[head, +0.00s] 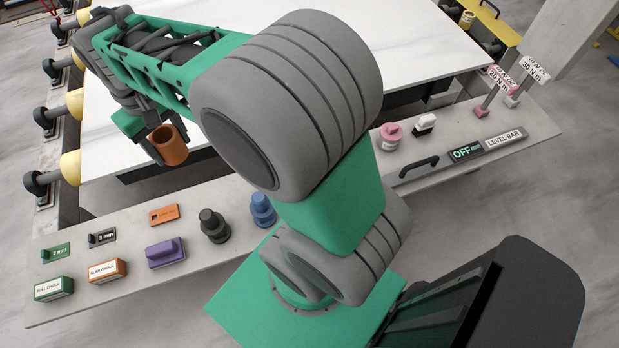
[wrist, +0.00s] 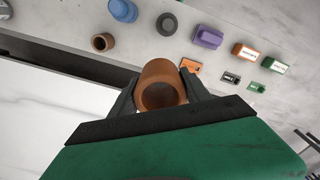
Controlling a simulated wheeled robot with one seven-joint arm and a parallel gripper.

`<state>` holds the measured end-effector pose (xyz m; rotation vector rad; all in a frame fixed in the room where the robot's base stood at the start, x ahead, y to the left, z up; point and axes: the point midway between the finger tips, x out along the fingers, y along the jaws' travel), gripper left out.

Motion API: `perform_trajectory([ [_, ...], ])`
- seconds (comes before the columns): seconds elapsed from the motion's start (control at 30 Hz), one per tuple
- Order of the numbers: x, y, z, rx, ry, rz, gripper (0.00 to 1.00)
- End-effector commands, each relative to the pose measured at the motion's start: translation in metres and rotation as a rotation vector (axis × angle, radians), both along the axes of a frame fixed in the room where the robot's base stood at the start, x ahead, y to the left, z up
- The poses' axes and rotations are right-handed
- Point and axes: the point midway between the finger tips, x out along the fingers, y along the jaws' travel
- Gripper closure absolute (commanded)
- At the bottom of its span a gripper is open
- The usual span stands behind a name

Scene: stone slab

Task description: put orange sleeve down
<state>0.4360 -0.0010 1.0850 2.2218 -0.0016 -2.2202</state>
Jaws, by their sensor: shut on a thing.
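My gripper (wrist: 160,92) is shut on the orange sleeve (wrist: 150,75), a short hollow brown-orange cylinder, with one dark finger on each side. In the head view the sleeve (head: 170,146) hangs at the end of my arm, near the front edge of the white slab, with my gripper (head: 154,140) beside it. It looks apart from any surface, though its exact height is hard to tell. The wrist view shows its open bore. A second brown-orange hollow cylinder (wrist: 103,42) stands on the grey ledge, hidden behind my arm in the head view.
The grey ledge (head: 110,226) carries a blue knobbed piece (head: 262,210), a dark one (head: 214,228), a purple block (head: 165,252), an orange tag (head: 164,214) and labelled boxes. A pink piece (head: 390,137) is at right. The white slab (head: 430,45) is broad and bare.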

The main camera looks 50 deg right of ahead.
Motion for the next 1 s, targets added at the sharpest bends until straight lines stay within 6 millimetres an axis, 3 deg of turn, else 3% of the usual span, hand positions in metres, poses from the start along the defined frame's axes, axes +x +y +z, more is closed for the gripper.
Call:
perform_trajectory([
  [0.17, -0.019, -0.058, -0.026, 0.000, 0.001, -0.091, 0.89],
  [0.27, -0.045, -0.102, -0.050, 0.000, 0.001, -0.159, 0.89],
  [0.37, -0.082, -0.146, -0.076, 0.000, 0.001, -0.236, 0.89],
  [0.5, -0.150, -0.196, -0.117, 0.000, 0.000, -0.356, 0.89],
  [0.6, -0.199, -0.217, -0.144, 0.000, 0.000, -0.437, 0.89],
  [0.7, -0.235, -0.225, -0.162, 0.000, -0.002, -0.494, 0.89],
  [0.8, -0.256, -0.227, -0.172, -0.001, -0.002, -0.527, 0.89],
  [0.9, -0.258, -0.231, -0.177, 0.002, 0.000, -0.535, 0.89],
  [1.0, -0.242, -0.244, -0.186, 0.004, 0.002, -0.531, 0.89],
])
